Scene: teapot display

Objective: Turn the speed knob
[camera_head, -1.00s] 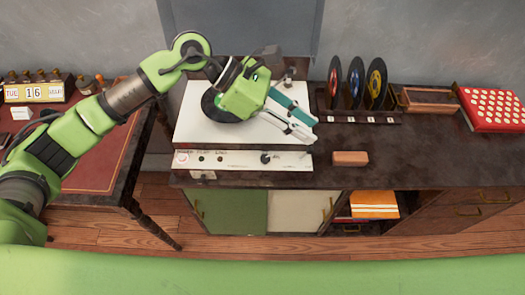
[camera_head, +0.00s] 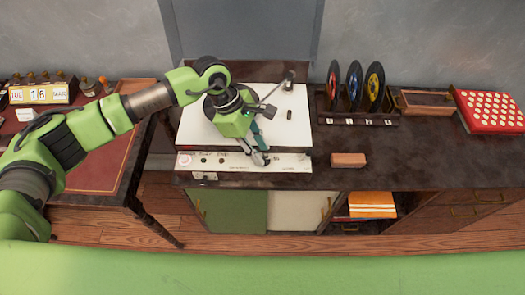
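A white record player (camera_head: 195,128) sits on the dark cabinet top, with a white control panel (camera_head: 230,165) along its front. The panel has small dark controls (camera_head: 204,160) on its left part. The dark speed knob right of the panel's middle is now hidden or blended with the fingertips. My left gripper (camera_head: 260,157) comes in over the deck, pointing down with its fingertips at the panel, at the knob's spot. Whether its fingers are closed on the knob cannot be made out. My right gripper is out of view.
A tonearm (camera_head: 289,80) stands at the deck's back right. A reddish block (camera_head: 348,160) lies right of the panel. A rack (camera_head: 358,120) of upright records and a red case (camera_head: 492,110) stand further right. A desk with a calendar (camera_head: 40,93) is at the left.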

